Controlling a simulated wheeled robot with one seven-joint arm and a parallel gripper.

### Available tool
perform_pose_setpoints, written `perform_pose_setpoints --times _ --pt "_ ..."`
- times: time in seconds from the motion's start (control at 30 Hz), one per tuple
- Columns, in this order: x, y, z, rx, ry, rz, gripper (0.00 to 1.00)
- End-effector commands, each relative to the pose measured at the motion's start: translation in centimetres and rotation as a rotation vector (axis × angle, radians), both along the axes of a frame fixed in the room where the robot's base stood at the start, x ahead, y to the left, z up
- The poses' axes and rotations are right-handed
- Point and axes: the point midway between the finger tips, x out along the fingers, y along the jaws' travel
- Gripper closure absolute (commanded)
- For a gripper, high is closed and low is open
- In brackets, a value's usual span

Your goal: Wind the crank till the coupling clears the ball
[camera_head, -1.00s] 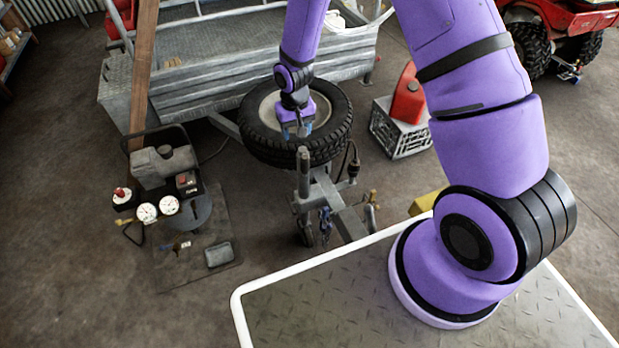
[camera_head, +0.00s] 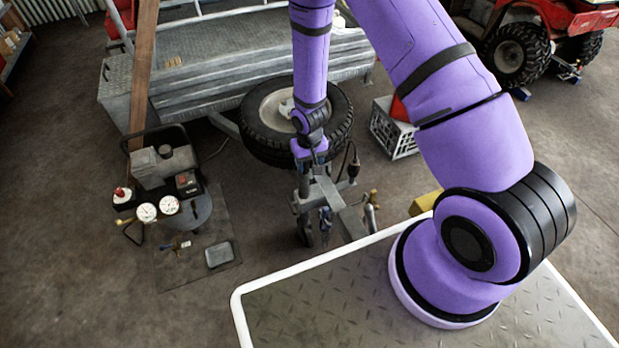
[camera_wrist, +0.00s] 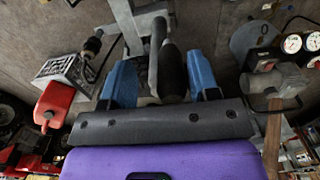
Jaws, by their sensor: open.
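My gripper (camera_head: 305,164) is at the top of the upright jack post (camera_head: 304,188) on the trailer's drawbar (camera_head: 345,210). In the wrist view the blue fingers of my gripper (camera_wrist: 160,62) are open. A grey bent rod, apparently the crank (camera_wrist: 157,45), and a dark cylinder (camera_wrist: 173,72) stand between the fingers, with gaps visible on both sides. I cannot tell whether either finger touches them. In the head view my gripper hides the crank. The drawbar's near end meets the white-rimmed platform's edge in the picture; I cannot make out the coupling or the ball.
A spare tyre (camera_head: 258,135) lies behind the jack. A crate (camera_head: 392,135) bearing a red can (camera_wrist: 57,102) is at right. A yellow block (camera_head: 425,203) lies near my base. Bare floor separates these.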

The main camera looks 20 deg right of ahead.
Motion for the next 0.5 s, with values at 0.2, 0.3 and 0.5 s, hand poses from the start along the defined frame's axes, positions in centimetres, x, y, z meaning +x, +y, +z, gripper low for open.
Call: perform_pose_setpoints --times 0.2,0.3,0.5 --pt "-0.03 0.00 -0.75 0.000 0.001 0.000 0.45" --pt "-0.02 0.01 -0.74 0.000 0.000 0.000 0.45" --pt "0.00 0.02 -0.72 0.000 0.000 0.000 0.45"
